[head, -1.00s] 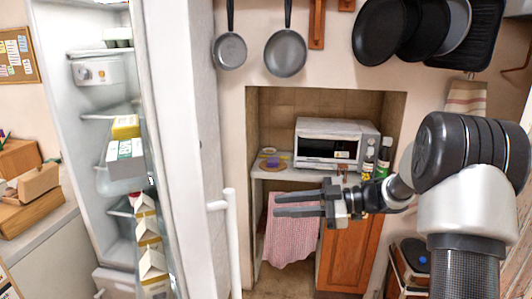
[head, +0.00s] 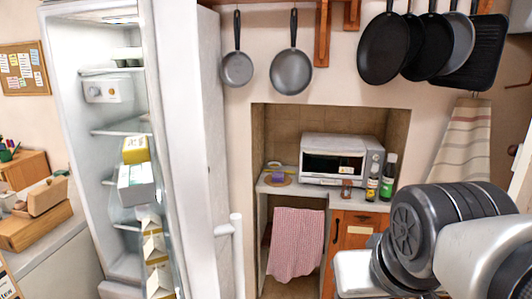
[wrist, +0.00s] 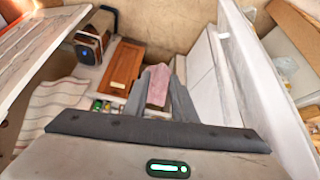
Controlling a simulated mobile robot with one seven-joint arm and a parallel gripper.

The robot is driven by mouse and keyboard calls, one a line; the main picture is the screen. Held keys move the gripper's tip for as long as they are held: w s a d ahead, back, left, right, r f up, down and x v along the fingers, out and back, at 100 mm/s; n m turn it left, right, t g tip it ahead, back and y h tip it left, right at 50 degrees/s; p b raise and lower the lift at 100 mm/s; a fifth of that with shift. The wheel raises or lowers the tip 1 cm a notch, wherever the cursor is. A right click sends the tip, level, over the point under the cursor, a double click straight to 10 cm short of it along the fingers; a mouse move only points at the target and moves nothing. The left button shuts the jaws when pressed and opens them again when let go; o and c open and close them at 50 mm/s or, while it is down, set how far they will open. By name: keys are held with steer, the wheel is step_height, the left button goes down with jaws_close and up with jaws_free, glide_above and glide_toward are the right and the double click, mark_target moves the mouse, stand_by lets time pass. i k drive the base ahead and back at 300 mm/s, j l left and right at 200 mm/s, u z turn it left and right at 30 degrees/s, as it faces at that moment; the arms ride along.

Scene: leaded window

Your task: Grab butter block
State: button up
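A yellow-topped block (head: 135,149) sits on a door shelf of the open fridge in the head view; it may be the butter, but no label is readable. A white and teal box (head: 135,184) is just below and in front of it. My gripper (wrist: 158,82) shows in the wrist view with its two grey fingers apart and nothing held between them. In the head view only my arm shows at the lower right; the fingers are hidden. The gripper is well away from the fridge shelves.
The open fridge (head: 100,165) stands at left, with cartons (head: 152,240) on the lower door shelf. The door handle (head: 237,255) sticks out. A microwave (head: 342,157), bottles (head: 388,178) and a small purple item (head: 276,175) stand in the alcove. Pans hang above.

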mark_target(136, 185)
steer(key=i+l, duration=0.3)
steer(key=l+u, duration=0.15)
steer(key=u, duration=0.2)
steer(key=i+l+u, duration=0.1)
steer(key=u, duration=0.25)
steer(key=l+u, duration=0.35)
steer(key=u, duration=0.6)
steer(key=i+j+z, duration=0.1)
steer(key=j+z, duration=0.25)
steer(key=j, duration=0.25)
steer(key=j+z, duration=0.3)
steer(key=j, duration=0.3)
steer(key=j+z, duration=0.35)
steer(key=j, duration=0.25)
steer(key=i+j+z, duration=0.15)
steer(key=j+z, duration=0.35)
steer(key=j, duration=0.35)
steer(key=j+z, duration=0.5)
steer(key=j, duration=0.35)
